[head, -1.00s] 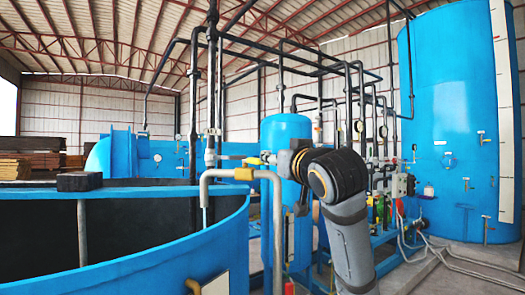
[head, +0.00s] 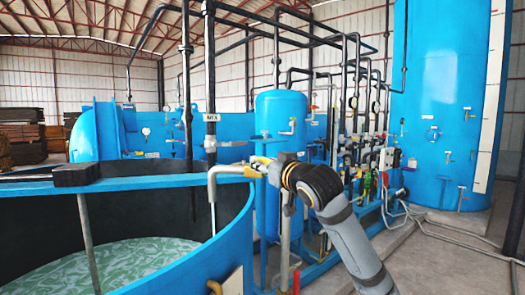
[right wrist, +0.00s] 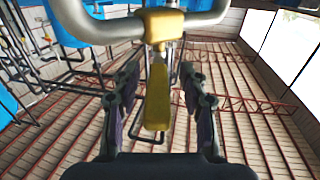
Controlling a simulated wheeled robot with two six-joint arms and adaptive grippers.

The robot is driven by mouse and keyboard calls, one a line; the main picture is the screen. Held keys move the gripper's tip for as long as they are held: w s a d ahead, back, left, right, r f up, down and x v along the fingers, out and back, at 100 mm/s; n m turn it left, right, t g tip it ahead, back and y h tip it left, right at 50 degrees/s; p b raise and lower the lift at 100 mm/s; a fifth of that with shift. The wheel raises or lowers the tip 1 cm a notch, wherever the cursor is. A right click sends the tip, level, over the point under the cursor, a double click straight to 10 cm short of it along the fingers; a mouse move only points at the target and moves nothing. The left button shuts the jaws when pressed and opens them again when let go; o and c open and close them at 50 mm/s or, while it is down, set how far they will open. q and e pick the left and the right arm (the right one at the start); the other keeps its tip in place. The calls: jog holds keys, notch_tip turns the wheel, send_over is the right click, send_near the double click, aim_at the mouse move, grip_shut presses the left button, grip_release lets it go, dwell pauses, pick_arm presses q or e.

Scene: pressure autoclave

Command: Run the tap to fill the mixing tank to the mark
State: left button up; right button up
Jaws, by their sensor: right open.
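The mixing tank (head: 238,225) is the open blue tank at the left of the head view, with pale green water (head: 140,262) low inside. The tap is a bent grey pipe (head: 213,180) over its rim, with a yellow part (head: 252,171). In the right wrist view, the yellow lever (right wrist: 158,95) of the tap lies between the fingers of my right gripper (right wrist: 159,82). The fingers stand apart on both sides of it. My right gripper (head: 268,170) is also at the tap in the head view. I cannot make out the fill mark. My left gripper is out of view.
A black block (head: 76,175) sits on the tank rim above a grey rod (head: 88,240). A blue pressure vessel (head: 281,115) and dark pipes stand behind the tap. A tall blue tank (head: 430,100) is at the right, with hoses on the floor.

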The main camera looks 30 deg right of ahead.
jog(key=shift+w+d+r+p, duration=0.15)
jog(key=shift+w+p, duration=0.2)
jog(key=shift+w, duration=0.5)
jog(key=shift+d, duration=0.1)
jog(key=shift+w, duration=0.1)
jog(key=shift+c, duration=0.6)
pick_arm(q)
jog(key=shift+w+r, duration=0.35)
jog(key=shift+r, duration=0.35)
pick_arm(e)
grip_shut()
